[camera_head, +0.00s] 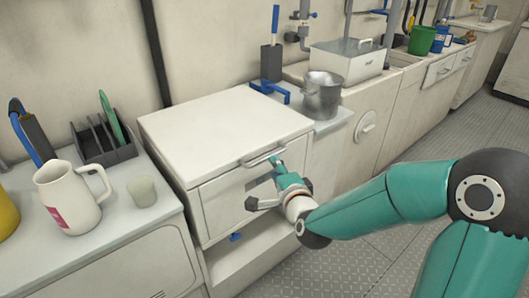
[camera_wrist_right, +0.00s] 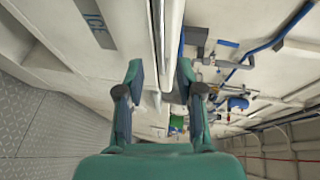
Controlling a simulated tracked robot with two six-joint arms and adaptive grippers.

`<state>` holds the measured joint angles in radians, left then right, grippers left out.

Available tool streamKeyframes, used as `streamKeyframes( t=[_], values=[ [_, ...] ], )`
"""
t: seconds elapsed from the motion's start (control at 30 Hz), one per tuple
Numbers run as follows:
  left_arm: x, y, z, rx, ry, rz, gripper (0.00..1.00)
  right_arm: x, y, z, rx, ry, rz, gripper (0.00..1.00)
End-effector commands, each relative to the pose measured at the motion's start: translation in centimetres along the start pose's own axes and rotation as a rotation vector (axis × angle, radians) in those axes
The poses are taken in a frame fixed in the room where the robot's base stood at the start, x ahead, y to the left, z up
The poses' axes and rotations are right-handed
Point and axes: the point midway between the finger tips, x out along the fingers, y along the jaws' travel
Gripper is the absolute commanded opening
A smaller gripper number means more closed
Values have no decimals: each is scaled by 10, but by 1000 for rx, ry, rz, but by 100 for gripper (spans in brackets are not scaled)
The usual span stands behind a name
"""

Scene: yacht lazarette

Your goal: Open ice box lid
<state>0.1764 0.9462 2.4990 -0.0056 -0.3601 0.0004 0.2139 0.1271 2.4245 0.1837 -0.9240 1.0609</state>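The ice box (camera_head: 222,207) is a white cabinet in the middle of the head view. Its white lid (camera_head: 215,122) lies flat and shut on top. A light metal bar handle (camera_head: 262,157) runs along the lid's front edge. My right gripper (camera_head: 276,174) is at the front of the box, by the handle. In the right wrist view, the two fingers (camera_wrist_right: 160,82) are apart, with the handle bar (camera_wrist_right: 157,45) running between them. Gaps show on both sides, and I cannot tell whether either finger touches it. My left gripper is not in view.
Left of the box, a counter holds a white jug (camera_head: 70,196), a cup (camera_head: 142,191) and a dark rack (camera_head: 103,143). A metal pot (camera_head: 321,96) stands behind right, near a white bin (camera_head: 347,62). Open floor (camera_head: 355,262) lies in front.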

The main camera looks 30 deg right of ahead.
Motion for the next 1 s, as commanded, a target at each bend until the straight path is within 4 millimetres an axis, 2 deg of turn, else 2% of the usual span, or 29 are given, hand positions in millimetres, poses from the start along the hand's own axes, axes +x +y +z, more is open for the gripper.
streamKeyframes(
  t=[0.1, 0.3, 0.5, 0.77, 0.8, 0.87, 1.0],
  values=[
    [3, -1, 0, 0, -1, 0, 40, 27, 2, 0, 1, 2, -1, 37],
    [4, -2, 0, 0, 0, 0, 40, 58, 1, 0, 0, 1, -1, 37],
    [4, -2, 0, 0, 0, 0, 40, 71, 1, 0, 0, 0, -1, 37],
    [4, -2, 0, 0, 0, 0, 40, 73, 0, -1, 0, 1, -1, 37],
    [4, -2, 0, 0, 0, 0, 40, 72, 0, -1, 0, 1, -1, 35],
    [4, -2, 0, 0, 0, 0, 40, 72, 0, -1, 0, 1, -1, 25],
    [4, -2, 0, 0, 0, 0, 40, 72, 1, -1, 0, 2, -1, 2]
  ],
)
